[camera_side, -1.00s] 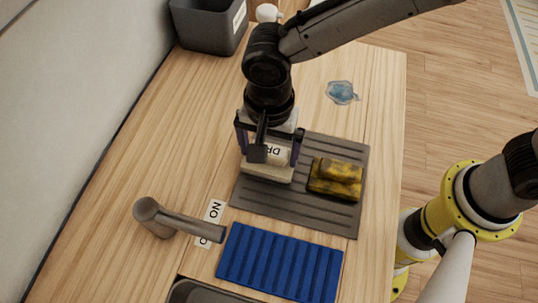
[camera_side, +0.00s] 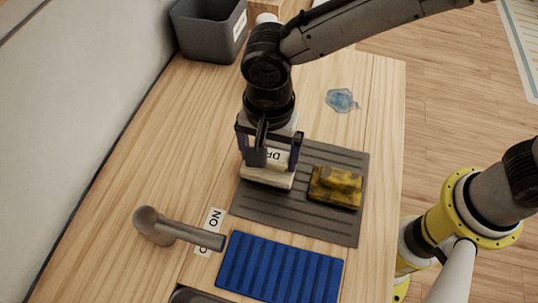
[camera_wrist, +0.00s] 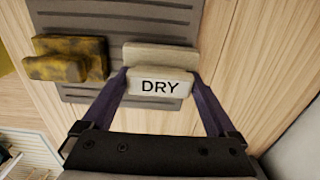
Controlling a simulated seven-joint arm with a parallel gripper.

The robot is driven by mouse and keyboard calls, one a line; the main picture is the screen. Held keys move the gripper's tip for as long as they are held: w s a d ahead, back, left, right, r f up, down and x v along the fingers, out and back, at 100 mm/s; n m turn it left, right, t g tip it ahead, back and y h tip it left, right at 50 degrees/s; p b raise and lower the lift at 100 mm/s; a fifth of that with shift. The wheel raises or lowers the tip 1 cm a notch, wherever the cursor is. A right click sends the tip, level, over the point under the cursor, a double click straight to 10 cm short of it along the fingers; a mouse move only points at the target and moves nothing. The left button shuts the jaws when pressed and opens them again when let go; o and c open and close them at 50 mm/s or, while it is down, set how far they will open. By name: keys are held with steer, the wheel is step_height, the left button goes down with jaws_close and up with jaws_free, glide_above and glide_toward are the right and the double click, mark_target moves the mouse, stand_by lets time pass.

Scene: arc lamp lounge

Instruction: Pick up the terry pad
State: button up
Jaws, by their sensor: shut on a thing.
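The terry pad (camera_side: 268,178) is a pale beige block with a raised grip marked DRY. It is at the upper left part of the grey ribbed mat (camera_side: 275,212), and I cannot tell whether it touches the mat. My gripper (camera_side: 269,155) points down over it, with its fingers shut on the DRY grip. In the wrist view the pad (camera_wrist: 165,54) lies just beyond the fingertips (camera_wrist: 158,84), and the label faces the camera. The fingers hide the ends of the grip.
A mottled yellow-black pad (camera_side: 335,187) lies to the right on the same mat. A blue ribbed mat (camera_side: 280,267) and a grey tap (camera_side: 178,231) are in front. A grey bin (camera_side: 207,32) stands at the back left. A bluish spill (camera_side: 342,100) lies behind the grey mat.

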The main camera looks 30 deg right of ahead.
steer(key=s+d+r, duration=0.8)
steer(key=d+r, duration=0.3)
steer(key=shift+s+r, duration=0.4)
